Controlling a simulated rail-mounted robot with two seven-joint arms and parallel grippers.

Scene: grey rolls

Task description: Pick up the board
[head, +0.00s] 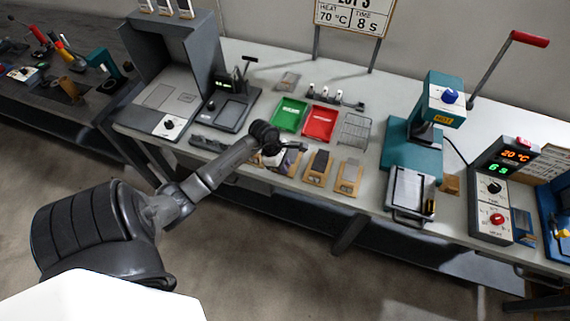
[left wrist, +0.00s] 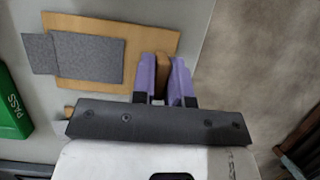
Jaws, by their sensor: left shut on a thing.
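A tan wooden board (left wrist: 150,28) with dark grey sheet pieces (left wrist: 88,58) on it lies under my left gripper in the left wrist view. My left gripper (left wrist: 164,72) has purple fingers, shut on a brown block (left wrist: 163,62) at the board's end. In the head view my left gripper (head: 292,150) is over the leftmost of a row of boards at the table's front edge, hiding much of it. Whether the board is clear of the table cannot be told. My right gripper is not in view.
Two similar boards, one middle (head: 313,180) and one right (head: 348,188), lie beside it. A green tray (head: 290,114) and a red tray (head: 320,123) lie behind, with a wire rack (head: 355,131) to their right. A teal press (head: 408,150) stands further right.

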